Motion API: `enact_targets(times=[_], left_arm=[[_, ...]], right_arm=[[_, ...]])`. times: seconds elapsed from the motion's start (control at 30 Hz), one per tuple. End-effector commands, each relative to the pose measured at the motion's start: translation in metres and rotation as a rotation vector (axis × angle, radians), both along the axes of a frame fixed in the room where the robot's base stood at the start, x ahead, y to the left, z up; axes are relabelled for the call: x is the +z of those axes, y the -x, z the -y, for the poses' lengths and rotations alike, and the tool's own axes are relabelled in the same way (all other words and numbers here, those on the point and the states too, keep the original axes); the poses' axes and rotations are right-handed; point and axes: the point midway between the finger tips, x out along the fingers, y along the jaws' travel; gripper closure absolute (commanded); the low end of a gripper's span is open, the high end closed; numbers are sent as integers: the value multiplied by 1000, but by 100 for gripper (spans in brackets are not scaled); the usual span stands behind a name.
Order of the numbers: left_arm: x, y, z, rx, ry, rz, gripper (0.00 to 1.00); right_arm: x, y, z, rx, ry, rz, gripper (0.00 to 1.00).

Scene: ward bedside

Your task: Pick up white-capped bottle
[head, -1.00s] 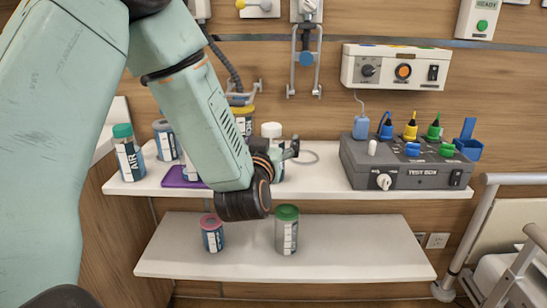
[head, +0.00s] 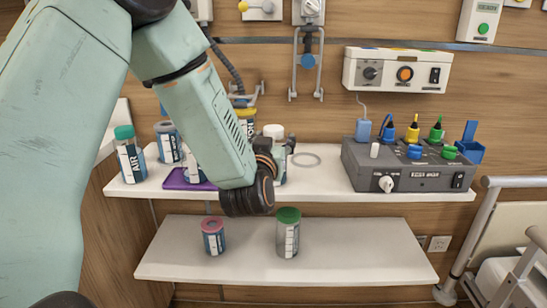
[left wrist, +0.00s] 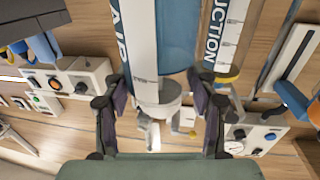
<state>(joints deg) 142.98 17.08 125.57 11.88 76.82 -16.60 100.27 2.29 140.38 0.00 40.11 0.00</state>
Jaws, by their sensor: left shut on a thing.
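The white-capped bottle (head: 274,130) stands upright on the upper shelf in the head view, partly hidden behind my left gripper. My left gripper (head: 279,150) reaches it from the front left and is shut on it near the cap. In the left wrist view the bottle's white cap (left wrist: 158,93) is between the two fingers of the left gripper (left wrist: 160,108), with its body running up out of the picture. I cannot tell whether its base touches the shelf. My right gripper is not in view.
A green-capped AIR bottle (head: 130,160), other bottles and a purple tray (head: 176,181) are on the upper shelf (head: 325,187), left of the gripper. A grey test box (head: 412,168) stands right. The lower shelf (head: 350,250) holds a pink-capped bottle (head: 213,240) and a green-capped one (head: 288,235).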

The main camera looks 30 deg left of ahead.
Motion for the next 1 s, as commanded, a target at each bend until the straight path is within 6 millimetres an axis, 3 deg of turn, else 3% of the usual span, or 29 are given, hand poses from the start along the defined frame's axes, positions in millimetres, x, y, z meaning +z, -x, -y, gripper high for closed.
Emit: enact_targets(times=[0.27,0.63,0.77,1.0], left_arm=[[1,-1,0,0,-1,4,86],[10,-1,0,1,-1,7,86],[26,-1,0,0,0,9,86],[78,-1,-1,1,-1,10,86]], right_arm=[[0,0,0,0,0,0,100],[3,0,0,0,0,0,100],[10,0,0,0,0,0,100],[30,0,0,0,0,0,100]])
